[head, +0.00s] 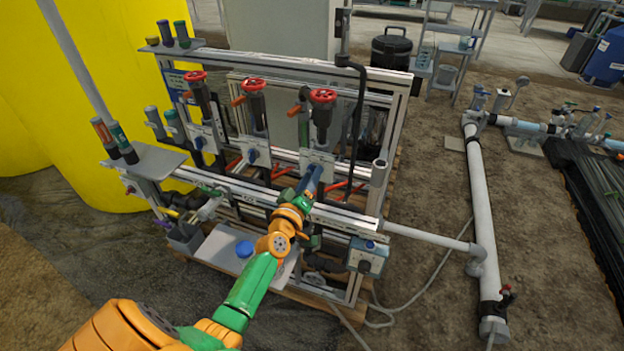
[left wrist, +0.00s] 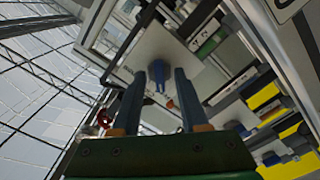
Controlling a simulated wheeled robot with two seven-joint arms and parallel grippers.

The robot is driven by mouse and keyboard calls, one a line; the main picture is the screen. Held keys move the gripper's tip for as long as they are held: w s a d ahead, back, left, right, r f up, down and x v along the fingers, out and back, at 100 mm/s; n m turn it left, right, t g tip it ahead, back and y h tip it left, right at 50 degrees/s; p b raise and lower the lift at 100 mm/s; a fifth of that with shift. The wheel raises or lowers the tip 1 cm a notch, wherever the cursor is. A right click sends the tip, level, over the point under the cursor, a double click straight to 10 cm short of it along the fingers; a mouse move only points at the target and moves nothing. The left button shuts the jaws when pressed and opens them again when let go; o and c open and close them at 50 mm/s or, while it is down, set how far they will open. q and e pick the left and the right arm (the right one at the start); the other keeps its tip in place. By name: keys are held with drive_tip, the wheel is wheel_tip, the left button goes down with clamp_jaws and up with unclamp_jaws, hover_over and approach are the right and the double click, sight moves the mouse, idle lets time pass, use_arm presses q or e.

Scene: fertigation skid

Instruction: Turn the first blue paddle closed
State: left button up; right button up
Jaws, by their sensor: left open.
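My left gripper (head: 314,176) reaches in from the front to the rightmost white valve plate of the skid. It is open, with its fingers pointing at the plate. In the left wrist view, a blue paddle (left wrist: 158,73) on a white plate shows between the two open fingers of the gripper (left wrist: 160,85). I cannot tell whether either finger touches it. In the head view the gripper hides this paddle. Two more blue paddles, the left one (head: 200,143) and the middle one (head: 252,155), show on the other plates. My right gripper is not in view.
Red handwheels (head: 323,96) stand above the plates. A black hose (head: 358,120) hangs to the right. A metal rail (head: 335,219) crosses below the plates. A grey tray (head: 215,247) with a blue cap is low in front. A yellow tank (head: 60,100) stands at left.

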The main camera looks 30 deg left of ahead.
use_arm(q)
clamp_jaws()
drive_tip(key=shift+m, duration=0.3)
drive_tip(key=m+p, duration=0.2)
drive_tip(key=m, duration=0.3)
drive_tip(key=shift+m+p, duration=0.5)
drive_tip(key=shift+m, duration=1.1)
unclamp_jaws()
drive_tip(key=shift+s, duration=0.1)
